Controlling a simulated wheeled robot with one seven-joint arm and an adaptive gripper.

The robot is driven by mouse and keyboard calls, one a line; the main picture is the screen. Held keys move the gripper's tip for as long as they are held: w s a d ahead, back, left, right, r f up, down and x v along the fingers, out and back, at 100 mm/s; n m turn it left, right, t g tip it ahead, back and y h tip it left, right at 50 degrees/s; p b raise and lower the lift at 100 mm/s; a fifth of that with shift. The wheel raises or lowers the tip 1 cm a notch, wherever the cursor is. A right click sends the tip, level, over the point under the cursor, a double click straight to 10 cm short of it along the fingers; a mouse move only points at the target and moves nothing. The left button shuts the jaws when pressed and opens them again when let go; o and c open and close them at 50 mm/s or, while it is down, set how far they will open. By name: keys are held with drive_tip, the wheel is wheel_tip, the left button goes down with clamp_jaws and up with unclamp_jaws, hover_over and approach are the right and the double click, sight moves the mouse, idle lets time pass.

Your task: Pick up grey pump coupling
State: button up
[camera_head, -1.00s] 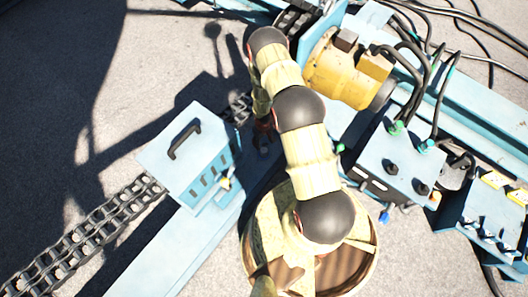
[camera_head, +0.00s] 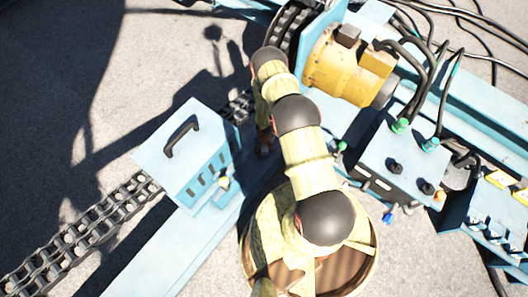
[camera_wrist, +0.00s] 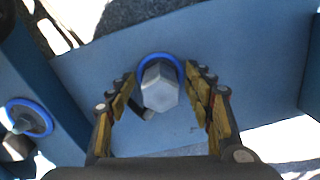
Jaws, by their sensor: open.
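A grey hexagonal coupling (camera_wrist: 160,88) with a blue ring behind it sits on a blue steel surface in the wrist view. My gripper (camera_wrist: 165,76) is open, with one yellow-padded finger on each side of the coupling. The fingers look apart from it, and I cannot tell how far it reaches between them in depth. In the head view my own arm largely covers the gripper, and I cannot make out the coupling there.
A second round fitting with a blue ring (camera_wrist: 30,117) is at the left in the wrist view. In the head view, a blue box with a handle (camera_head: 186,150), a yellow motor (camera_head: 340,68), a hose-fed control block (camera_head: 405,158) and a chain (camera_head: 75,238) surround the arm.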

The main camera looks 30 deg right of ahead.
sight(266, 150)
drive_tip(key=shift+c, duration=0.3)
clamp_jaws()
idle(0.5)
drive_tip(key=shift+r, duration=0.15)
drive_tip(key=shift+r+p, duration=0.75)
drive_tip(key=shift+r, duration=0.8)
drive_tip(key=shift+s+d+r, duration=0.2)
drive_tip(key=shift+s+r, duration=0.3)
drive_tip(key=shift+r, duration=0.2)
drive_tip(key=s+d+r+p, duration=0.3)
drive_tip(key=s+r+p, duration=0.4)
drive_tip(key=s+r, duration=0.5)
drive_tip(key=shift+s+d+r+p, duration=0.15)
drive_tip(key=shift+d+r+p, duration=0.2)
drive_tip(key=shift+r, duration=0.35)
drive_tip(key=shift+s, duration=0.1)
